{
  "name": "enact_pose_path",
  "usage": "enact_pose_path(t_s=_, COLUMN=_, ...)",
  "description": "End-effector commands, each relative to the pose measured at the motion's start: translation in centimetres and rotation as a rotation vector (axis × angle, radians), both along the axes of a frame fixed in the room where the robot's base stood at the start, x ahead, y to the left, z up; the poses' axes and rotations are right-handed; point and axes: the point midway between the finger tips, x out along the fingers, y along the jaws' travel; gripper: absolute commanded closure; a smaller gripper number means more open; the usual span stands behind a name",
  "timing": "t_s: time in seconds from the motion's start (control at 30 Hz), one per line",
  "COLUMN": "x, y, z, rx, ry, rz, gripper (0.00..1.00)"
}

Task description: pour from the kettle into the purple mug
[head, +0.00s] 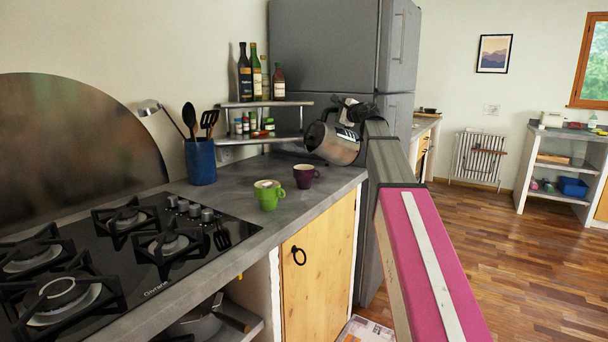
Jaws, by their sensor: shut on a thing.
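The steel kettle (338,147) with a black handle and lid hangs in the air over the right end of the counter, tilted with its spout end to the left. My gripper (352,112) is shut on the kettle at its handle; the fingertips are small and partly hidden. The purple mug (306,176) stands upright on the counter, below and to the left of the kettle, apart from it. No stream of liquid can be seen, and the inside of the mug is too small to make out.
A green mug (268,195) stands just left of the purple mug. A blue utensil holder (200,162), a two-level shelf (268,138) with bottles and jars, and a black gas hob (150,250) are on the counter. A grey fridge (330,50) stands behind.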

Motion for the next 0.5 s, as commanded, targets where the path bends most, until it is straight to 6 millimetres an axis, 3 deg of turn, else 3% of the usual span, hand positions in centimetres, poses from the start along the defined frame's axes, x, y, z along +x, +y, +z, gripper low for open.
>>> enact_pose_path(t_s=0.5, x=-0.21, y=0.33, z=0.56, rx=-0.021, ry=-0.018, rz=-0.001, gripper=1.0)
